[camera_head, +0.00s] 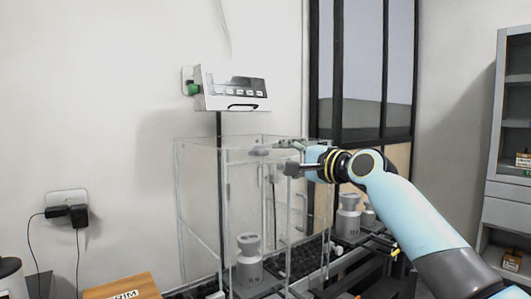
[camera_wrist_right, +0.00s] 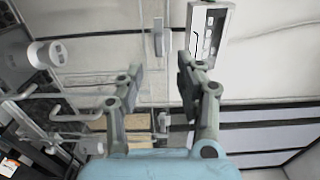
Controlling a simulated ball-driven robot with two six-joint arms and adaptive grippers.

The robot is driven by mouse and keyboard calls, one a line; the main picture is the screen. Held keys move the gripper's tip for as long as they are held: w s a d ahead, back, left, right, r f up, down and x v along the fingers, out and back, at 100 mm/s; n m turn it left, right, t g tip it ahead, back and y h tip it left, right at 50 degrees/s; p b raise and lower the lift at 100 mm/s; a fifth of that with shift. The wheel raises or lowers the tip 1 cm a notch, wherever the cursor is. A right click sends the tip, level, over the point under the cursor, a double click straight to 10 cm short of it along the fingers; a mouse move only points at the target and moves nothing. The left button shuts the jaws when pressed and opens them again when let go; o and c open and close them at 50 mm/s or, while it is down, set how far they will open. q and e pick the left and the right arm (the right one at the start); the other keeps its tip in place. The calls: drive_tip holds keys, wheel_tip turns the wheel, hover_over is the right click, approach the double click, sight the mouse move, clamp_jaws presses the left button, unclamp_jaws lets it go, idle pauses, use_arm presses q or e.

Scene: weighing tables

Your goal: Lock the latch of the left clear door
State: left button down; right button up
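A clear-walled enclosure (camera_head: 200,195) stands at the middle of the head view, with clear door panels at its front. I cannot tell which panel is the left door. My right gripper (camera_head: 285,156) is at the upper part of the enclosure, coming from the right. In the right wrist view, my right gripper (camera_wrist_right: 160,74) is open, with a clear gap between the fingers. A small grey upright piece (camera_wrist_right: 158,38), possibly the latch, shows beyond the fingertips, roughly in line with the gap. Whether it is locked cannot be told. My left gripper is not in view.
A white display unit (camera_head: 233,90) is above the enclosure. A grey weight (camera_head: 249,260) stands inside it; another (camera_head: 347,218) stands to the right, behind my arm. A wooden block (camera_head: 122,287) is at lower left. A grey cabinet (camera_head: 508,150) is at right.

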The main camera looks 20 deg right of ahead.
sight(265, 154)
drive_tip(key=x, duration=0.7)
drive_tip(key=shift+w+f, duration=0.1)
drive_tip(key=shift+w, duration=0.15)
clamp_jaws()
